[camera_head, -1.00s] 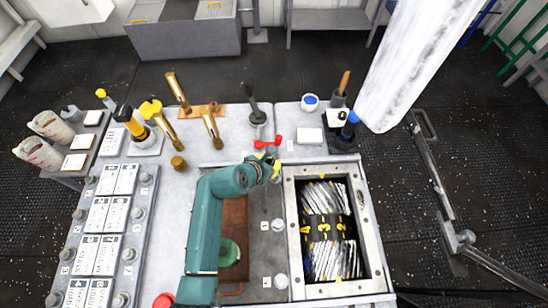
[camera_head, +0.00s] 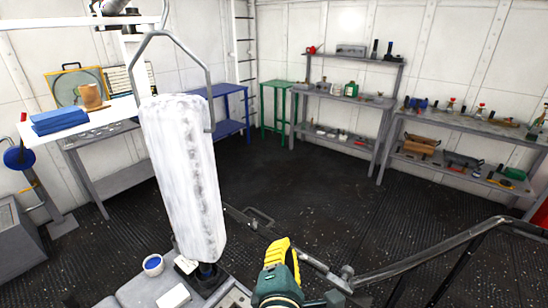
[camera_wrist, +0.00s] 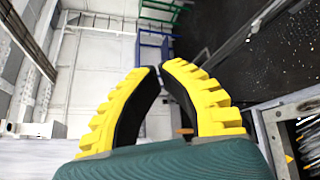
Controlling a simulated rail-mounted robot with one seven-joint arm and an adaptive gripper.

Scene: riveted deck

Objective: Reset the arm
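My gripper (camera_head: 281,252) shows at the bottom centre of the head view, its yellow fingers pointing up from the teal wrist. It is beyond the bench corner, over the dark deck side. In the wrist view the two yellow, ribbed fingers of my gripper (camera_wrist: 160,68) curve together. Their tips meet or nearly meet, and nothing shows held between them. Most of my arm is below the head view's edge.
A grey rail (camera_head: 430,248) runs at right. Shelves (camera_head: 345,100) line the back wall. Dark deck (camera_head: 290,185) between is open.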

